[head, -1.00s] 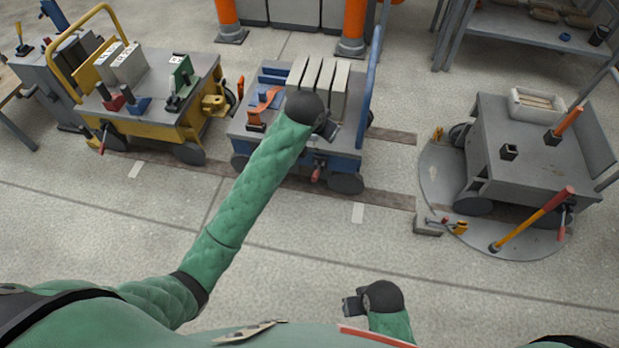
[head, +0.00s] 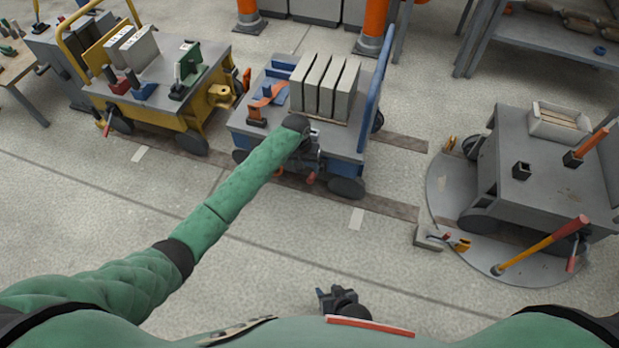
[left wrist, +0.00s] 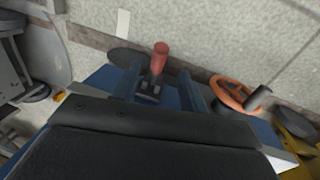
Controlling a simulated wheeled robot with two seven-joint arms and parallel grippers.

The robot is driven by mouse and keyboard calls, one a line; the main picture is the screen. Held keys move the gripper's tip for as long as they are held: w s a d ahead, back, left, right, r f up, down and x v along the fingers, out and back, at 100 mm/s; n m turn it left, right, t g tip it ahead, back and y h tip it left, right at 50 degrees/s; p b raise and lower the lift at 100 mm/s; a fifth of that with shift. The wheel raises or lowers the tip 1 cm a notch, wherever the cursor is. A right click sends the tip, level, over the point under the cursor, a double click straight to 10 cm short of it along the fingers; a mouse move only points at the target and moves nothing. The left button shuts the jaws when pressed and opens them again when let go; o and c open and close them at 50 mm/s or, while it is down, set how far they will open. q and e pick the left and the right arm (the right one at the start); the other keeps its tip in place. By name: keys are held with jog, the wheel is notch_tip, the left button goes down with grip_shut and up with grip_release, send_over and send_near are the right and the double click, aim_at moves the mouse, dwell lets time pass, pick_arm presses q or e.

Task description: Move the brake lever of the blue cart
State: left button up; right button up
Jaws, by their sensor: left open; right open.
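The blue cart (head: 335,140) stands in the upper middle of the head view with upright grey slabs on its deck. Its brake lever has a red handle (head: 311,178) low on the near side; in the left wrist view the red lever (left wrist: 160,60) stands up from a dark slotted base. My left gripper (head: 312,160) is open at the cart's near edge, just above the lever, and partly hides that edge. In the left wrist view the lever shows beyond the dark gripper body; I cannot tell whether it is touched. My right gripper (head: 328,298) is open and empty over the floor.
An orange handwheel (left wrist: 235,94) sits beside the lever. A yellow cart (head: 160,95) stands to the left. A grey cart (head: 540,180) stands on a round floor plate (head: 440,185) at right. The floor in front is clear.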

aim_at(310, 177)
pick_arm(q)
jog(key=shift+d+f, duration=0.1)
jog(key=shift+f, duration=0.25)
jog(key=shift+s+d+f+b, duration=0.1)
jog(key=shift+d+f+b, duration=0.1)
jog(key=shift+f, duration=0.95)
jog(key=shift+d+f+b, duration=0.15)
jog(key=shift+f, duration=1.05)
jog(key=shift+s+d+f+b, duration=0.1)
jog(key=shift+d+f+b, duration=0.1)
jog(key=shift+f, duration=0.95)
grip_shut()
